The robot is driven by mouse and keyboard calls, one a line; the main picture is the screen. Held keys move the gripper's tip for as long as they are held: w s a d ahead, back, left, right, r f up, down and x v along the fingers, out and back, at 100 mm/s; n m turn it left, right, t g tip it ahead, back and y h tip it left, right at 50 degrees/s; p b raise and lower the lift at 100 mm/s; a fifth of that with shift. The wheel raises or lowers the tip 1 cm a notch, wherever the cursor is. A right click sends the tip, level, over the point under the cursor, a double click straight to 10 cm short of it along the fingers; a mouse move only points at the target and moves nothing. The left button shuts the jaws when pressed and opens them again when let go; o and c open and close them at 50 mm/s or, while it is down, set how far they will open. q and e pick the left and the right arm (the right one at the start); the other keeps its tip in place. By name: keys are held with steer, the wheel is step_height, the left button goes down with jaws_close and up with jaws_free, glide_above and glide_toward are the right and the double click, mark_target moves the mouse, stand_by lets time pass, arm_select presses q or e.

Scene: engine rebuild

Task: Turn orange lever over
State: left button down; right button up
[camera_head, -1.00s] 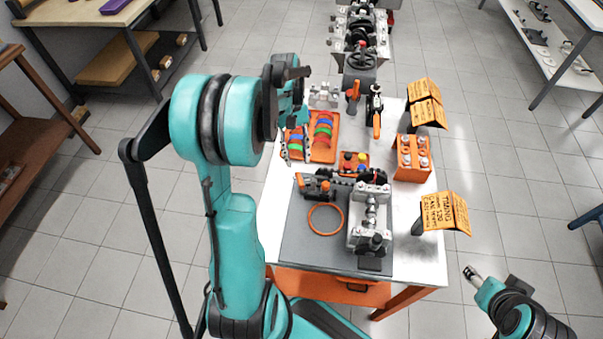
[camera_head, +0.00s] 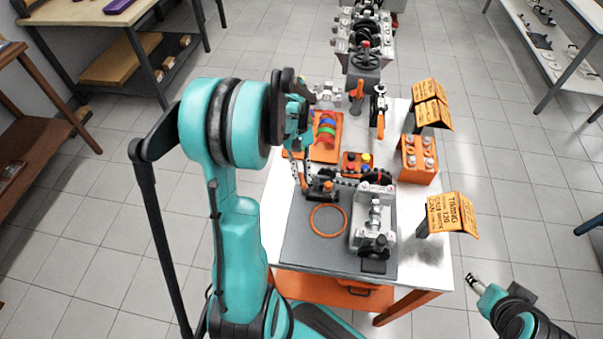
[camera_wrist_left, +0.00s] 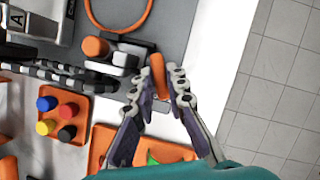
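The orange lever (camera_wrist_left: 158,75) stands between the two fingers of my left gripper (camera_wrist_left: 160,82) in the left wrist view. The fingers are apart, one on each side of it; I cannot tell whether either touches it. In the head view my left gripper (camera_head: 299,178) is low over the left edge of the grey mat, beside the black and orange device (camera_head: 322,187). The lever itself is hard to make out there. My right gripper (camera_head: 473,281) is off the table at lower right, too small to read.
An orange ring (camera_head: 328,220) and a grey engine block (camera_head: 373,215) lie on the mat (camera_head: 305,250). A tray of coloured caps (camera_wrist_left: 62,118) and an orange tray (camera_head: 325,152) are close by. Orange signs (camera_head: 452,214) stand at the right table edge.

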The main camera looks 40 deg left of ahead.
arm_select(q)
steer(key=m, duration=0.2)
steer(key=m+y, duration=0.1)
steer(key=shift+w+d+g, duration=0.3)
steer(key=shift+d+m+g+y, duration=0.15)
steer(key=shift+m+g+y, duration=0.2)
steer(key=shift+m, duration=0.85)
steer(key=c, duration=1.5)
jaws_free()
steer(key=shift+c, duration=0.2)
